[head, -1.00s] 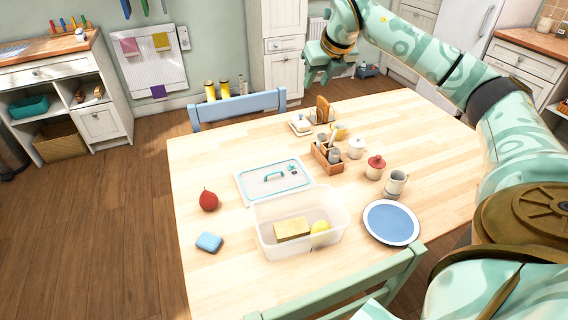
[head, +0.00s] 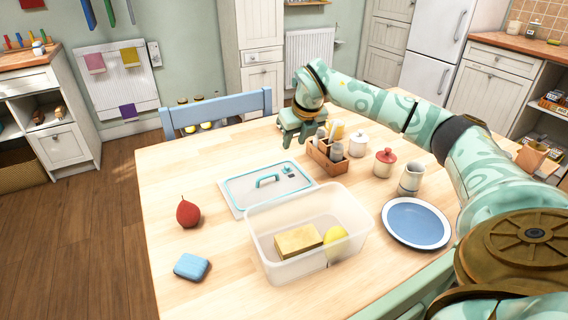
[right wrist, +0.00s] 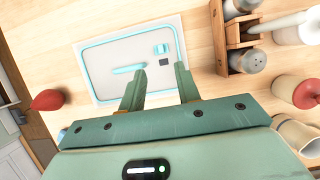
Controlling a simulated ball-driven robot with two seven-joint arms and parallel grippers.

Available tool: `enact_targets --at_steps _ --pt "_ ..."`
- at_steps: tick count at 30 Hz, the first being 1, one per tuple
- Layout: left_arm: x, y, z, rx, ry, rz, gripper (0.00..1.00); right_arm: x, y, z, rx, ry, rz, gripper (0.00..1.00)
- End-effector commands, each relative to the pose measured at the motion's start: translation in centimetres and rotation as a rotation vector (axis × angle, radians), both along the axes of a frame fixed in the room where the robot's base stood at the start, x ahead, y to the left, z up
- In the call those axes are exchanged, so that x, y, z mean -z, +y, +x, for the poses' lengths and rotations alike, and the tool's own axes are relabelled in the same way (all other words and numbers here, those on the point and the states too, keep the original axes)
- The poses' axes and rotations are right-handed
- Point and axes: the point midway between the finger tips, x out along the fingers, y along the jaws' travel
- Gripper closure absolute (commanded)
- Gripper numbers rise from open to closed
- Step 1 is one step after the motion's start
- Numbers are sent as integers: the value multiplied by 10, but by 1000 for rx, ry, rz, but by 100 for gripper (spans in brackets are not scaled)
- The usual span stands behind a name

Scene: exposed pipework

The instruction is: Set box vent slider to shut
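The box lid (head: 240,196) lies flat on the table behind the clear box, with a teal seal and a teal handle (head: 267,180). The small teal vent slider (head: 286,168) sits near its far right corner; in the right wrist view the slider (right wrist: 162,48) has a dark square patch beside it. I cannot tell its exact setting. My right gripper (head: 297,142) is above the table, just beyond the lid's far right corner. Its fingers (right wrist: 160,78) are apart with nothing between them, pointing towards the slider. My left gripper is not in view.
The clear box (head: 262,245) holds a sponge (head: 298,241) and a lemon (head: 335,238). A wooden caddy (head: 325,160) with shakers stands right of the lid, close to my gripper. A red fruit (head: 188,213), a blue sponge (head: 191,267) and a blue plate (head: 416,222) are nearby.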

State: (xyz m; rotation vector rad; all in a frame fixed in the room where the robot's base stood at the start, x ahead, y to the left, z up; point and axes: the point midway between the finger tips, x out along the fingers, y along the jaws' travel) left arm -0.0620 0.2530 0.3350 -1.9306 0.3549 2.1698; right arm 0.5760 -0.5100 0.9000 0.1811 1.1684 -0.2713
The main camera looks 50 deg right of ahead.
Motion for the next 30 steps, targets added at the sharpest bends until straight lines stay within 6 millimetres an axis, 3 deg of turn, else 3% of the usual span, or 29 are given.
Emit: enact_targets --at_steps 1,3,10,16,25,26,29,30 --pt "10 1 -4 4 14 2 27 24 -1 6 -1 9 1 67" --pt "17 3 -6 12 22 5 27 41 -3 13 0 9 2 67" --pt "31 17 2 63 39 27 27 84 -9 30 -1 7 1 67" --pt "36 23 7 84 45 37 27 98 -12 38 -1 2 0 67" --pt "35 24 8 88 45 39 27 98 -12 39 0 0 0 67" --pt "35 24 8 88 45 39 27 98 -12 39 0 0 0 70" --pt "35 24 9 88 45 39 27 98 -12 39 -1 0 0 98" --pt "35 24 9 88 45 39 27 98 -12 39 -1 0 0 100"
